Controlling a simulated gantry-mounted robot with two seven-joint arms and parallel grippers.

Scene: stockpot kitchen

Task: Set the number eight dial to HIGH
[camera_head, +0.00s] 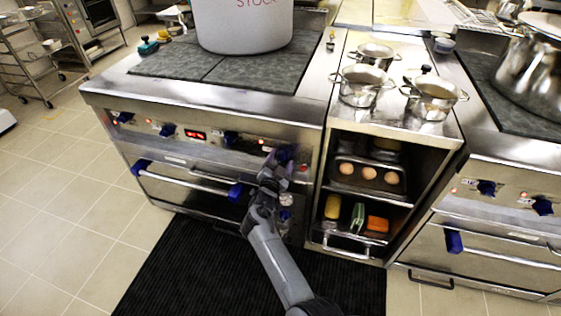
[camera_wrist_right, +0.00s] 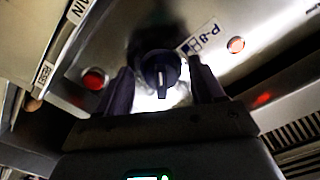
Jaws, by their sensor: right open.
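My right gripper (camera_head: 284,160) is at the right end of the front control panel of the left range. In the right wrist view a dark round dial (camera_wrist_right: 159,72) with a grip bar sits between its two open fingers. A label reading P-8 (camera_wrist_right: 204,34) is on the panel beside this dial. I see a gap at the fingers, so they are around the dial and not closed on it. The dial's setting marks are not readable, and the gripper hides the dial in the head view. My left gripper is not in view.
Other blue dials (camera_head: 230,138) and a red display (camera_head: 195,135) line the panel. Below it is a drawer handle (camera_head: 190,184) with blue ends. A large white stockpot (camera_head: 240,25) stands on the cooktop. Several small pots (camera_head: 361,85) stand on the counter to the right.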

